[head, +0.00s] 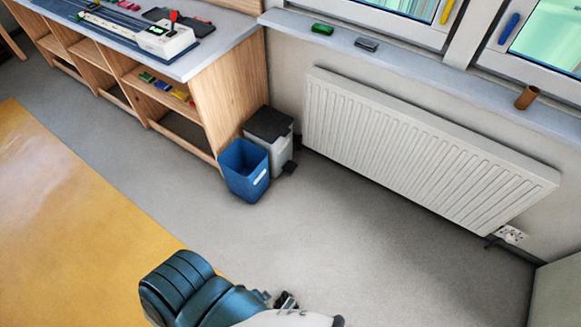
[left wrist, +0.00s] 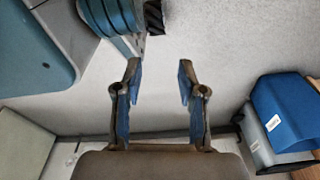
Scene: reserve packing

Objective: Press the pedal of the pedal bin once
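The pedal bin (head: 277,145) is light grey with a black lid (head: 269,123). It stands on the floor between the wooden cabinet's end and the radiator, in the head view. Its small black pedal (head: 290,167) sticks out low at its front right. The lid looks shut. In the left wrist view the grey bin (left wrist: 290,136) is partly hidden behind a blue bin, and I cannot make out the pedal there. My left gripper (left wrist: 157,72) is open and empty, with its fingers apart and clear of the bins. My right gripper is not clearly seen in either view.
An open blue bin (head: 245,170) stands right in front of the pedal bin, at its left. A white radiator (head: 420,150) hangs on the wall to the right. The wooden cabinet (head: 228,90) is at the left. The grey floor (head: 320,235) before the bins is clear.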

